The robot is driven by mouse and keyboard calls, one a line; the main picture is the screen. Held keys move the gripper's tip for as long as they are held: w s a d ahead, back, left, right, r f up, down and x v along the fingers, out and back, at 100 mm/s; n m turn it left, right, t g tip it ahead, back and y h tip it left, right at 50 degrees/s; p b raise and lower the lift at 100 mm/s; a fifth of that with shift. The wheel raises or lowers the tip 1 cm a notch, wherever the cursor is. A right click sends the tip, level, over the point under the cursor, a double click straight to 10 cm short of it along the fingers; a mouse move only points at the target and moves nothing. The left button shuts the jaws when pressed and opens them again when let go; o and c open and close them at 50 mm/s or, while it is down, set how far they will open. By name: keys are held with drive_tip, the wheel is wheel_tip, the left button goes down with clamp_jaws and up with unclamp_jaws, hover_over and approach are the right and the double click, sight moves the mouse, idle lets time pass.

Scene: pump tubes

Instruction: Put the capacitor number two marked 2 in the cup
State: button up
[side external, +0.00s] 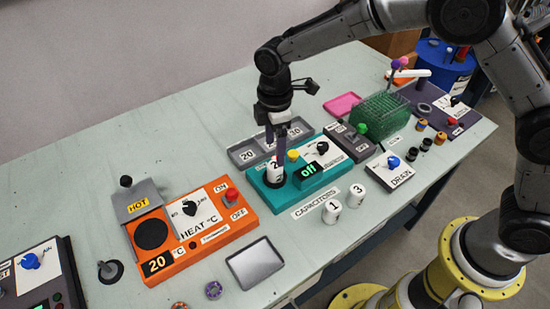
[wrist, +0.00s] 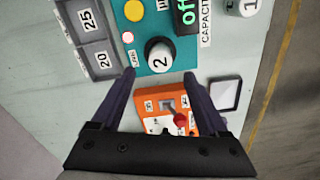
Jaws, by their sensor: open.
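The white capacitor marked 2 (side external: 274,172) stands upright in a round black holder (side external: 273,182) at the left end of the teal unit (side external: 318,160). Its top with the 2 (wrist: 159,60) faces the camera in the wrist view. My gripper (side external: 276,150) is open and points down just above the capacitor; in the wrist view its fingertips (wrist: 159,74) are apart, one toward each side of it. I cannot tell whether they touch it. Nothing else is clearly recognisable as a cup; the black holder is the only cup-like thing around the capacitor.
Capacitors 1 (side external: 332,211) and 3 (side external: 356,195) stand on the table in front of the teal unit. A grey tray (side external: 243,157) marked 20 and 25 lies behind. The orange heater (side external: 180,228) is at left.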

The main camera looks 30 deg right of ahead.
sight(275, 165)
drive_tip(key=s+d+r+m+t, duration=0.2)
drive_tip(key=s+d+r+m, duration=0.2)
drive_tip(key=s+d+r, duration=0.4)
drive_tip(key=s+d+r+m+t, duration=0.1)
drive_tip(key=s+d+r+m, duration=0.4)
drive_tip(key=r, duration=0.5)
drive_tip(key=s+d+f+m+t, duration=0.1)
drive_tip(key=s+d+m, duration=0.5)
drive_tip(key=s, duration=0.8)
drive_tip(key=shift+s+d+f+t, duration=0.25)
drive_tip(key=shift+d+t, duration=0.25)
drive_tip(key=shift+t, duration=0.3)
drive_tip(key=shift+r, duration=0.1)
